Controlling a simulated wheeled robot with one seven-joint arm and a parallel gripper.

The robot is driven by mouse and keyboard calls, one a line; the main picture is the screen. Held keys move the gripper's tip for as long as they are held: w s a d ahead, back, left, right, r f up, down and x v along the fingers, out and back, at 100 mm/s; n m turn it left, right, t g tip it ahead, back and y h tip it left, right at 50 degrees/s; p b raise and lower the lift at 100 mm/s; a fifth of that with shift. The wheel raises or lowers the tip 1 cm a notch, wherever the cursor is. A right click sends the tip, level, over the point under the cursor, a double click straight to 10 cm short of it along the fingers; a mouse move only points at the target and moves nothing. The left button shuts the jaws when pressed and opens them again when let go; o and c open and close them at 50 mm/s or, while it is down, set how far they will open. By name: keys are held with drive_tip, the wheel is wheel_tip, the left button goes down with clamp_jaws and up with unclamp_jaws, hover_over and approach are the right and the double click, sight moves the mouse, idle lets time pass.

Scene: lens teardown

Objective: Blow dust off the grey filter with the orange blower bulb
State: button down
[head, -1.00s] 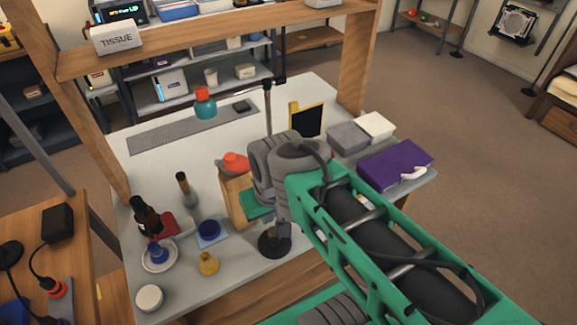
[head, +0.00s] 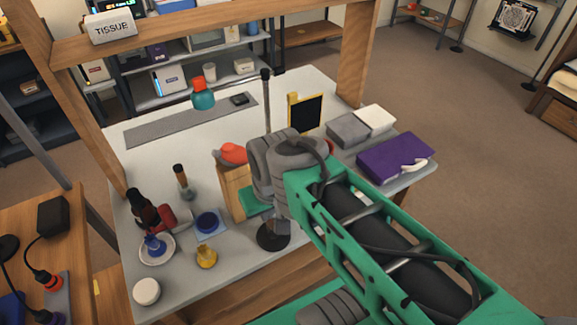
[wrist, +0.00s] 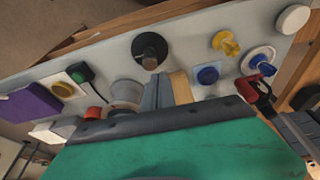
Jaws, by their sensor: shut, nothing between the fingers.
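An orange-red rounded object (head: 233,153), which looks like the blower bulb, rests on top of a wooden block (head: 236,188) on the bench, just left of my wrist in the head view.
A yellow piece (head: 206,256), a blue round part (head: 207,223), a white dish (head: 158,252) and a white disc (head: 146,291) lie at front left. A purple box (head: 395,158) and grey bin (head: 347,130) are at right.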

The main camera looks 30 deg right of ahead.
drive_tip(key=shift+f+b, duration=1.4)
drive_tip(key=shift+f, duration=0.5)
drive_tip(key=shift+f+b, duration=0.6)
drive_tip(key=shift+f, duration=0.15)
drive_tip(key=shift+r, duration=0.15)
wheel_tip(320, 180, up, 8)
drive_tip(key=p, duration=0.6)
drive_tip(key=shift+f, duration=0.2)
drive_tip(key=shift+f, duration=0.1)
drive_tip(key=shift+f+b, duration=2.45)
drive_tip(key=shift+f, duration=0.5)
drive_tip(key=shift+f+b, duration=0.6)
drive_tip(key=shift+f, duration=0.2)
